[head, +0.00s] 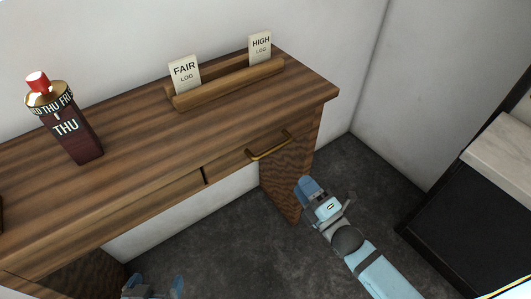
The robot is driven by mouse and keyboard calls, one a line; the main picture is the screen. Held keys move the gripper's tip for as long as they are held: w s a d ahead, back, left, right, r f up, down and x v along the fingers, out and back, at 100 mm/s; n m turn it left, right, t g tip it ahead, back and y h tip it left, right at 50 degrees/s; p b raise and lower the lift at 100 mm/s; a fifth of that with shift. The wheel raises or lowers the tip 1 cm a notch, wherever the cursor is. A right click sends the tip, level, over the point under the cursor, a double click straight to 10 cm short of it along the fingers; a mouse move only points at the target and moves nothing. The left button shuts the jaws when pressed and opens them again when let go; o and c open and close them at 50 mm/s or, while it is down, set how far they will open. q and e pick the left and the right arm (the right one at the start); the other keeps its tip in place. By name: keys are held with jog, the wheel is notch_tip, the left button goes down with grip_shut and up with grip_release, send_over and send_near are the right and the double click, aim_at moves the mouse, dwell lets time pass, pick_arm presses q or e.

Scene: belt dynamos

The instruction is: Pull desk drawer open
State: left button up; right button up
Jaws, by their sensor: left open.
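The wooden desk (135,130) stands against the wall. Its right-hand drawer front (232,166) looks flush with the desk edge and carries a brass bar handle (269,147). My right gripper (307,187) is in front of the desk's right end, below and right of the handle in the picture and apart from it; whether its fingers are open or shut is unclear. My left gripper (154,284) is at the bottom edge, low in front of the desk, with its blue fingers spread and nothing between them. Part of it is cut off by the frame.
A dark red bottle-like day marker (75,136) stands on the desktop at left. A wooden rack (230,84) holds a FAIR card (185,78) and a HIGH card (260,48). A dark unit with a pale top (505,150) stands at right. Dark floor (370,170) lies between.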

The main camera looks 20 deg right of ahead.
aim_at(274, 148)
jog(key=x, duration=1.3)
jog(key=shift+w+r+b, duration=0.1)
jog(key=shift+b, duration=0.3)
grip_shut()
